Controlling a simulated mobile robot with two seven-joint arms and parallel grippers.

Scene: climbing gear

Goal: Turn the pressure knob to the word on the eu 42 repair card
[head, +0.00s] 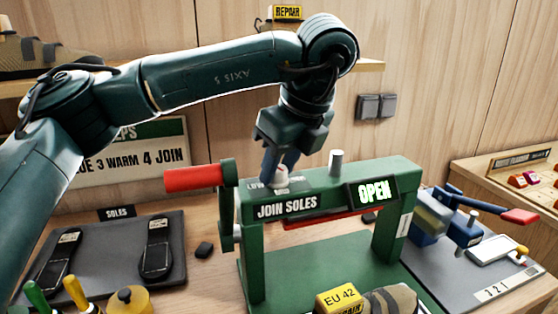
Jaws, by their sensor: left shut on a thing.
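The green press (331,210) stands on the bench, with "JOIN SOLES" on its front and a display reading "OPEN". The pale pressure knob (282,179) sits on the left of its top beam. The word "LOW" shows beside the knob; the other dial words are covered or too small to read. My left gripper (274,170) comes down from above and is shut on the knob. My right gripper is out of view.
A red-handled lever (197,178) juts from the press's left side. A dark mat (110,257) with two soles lies at left. A blue clamp tool (450,221) with a red handle stands at right. A wall shelf (370,65) is behind my arm.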

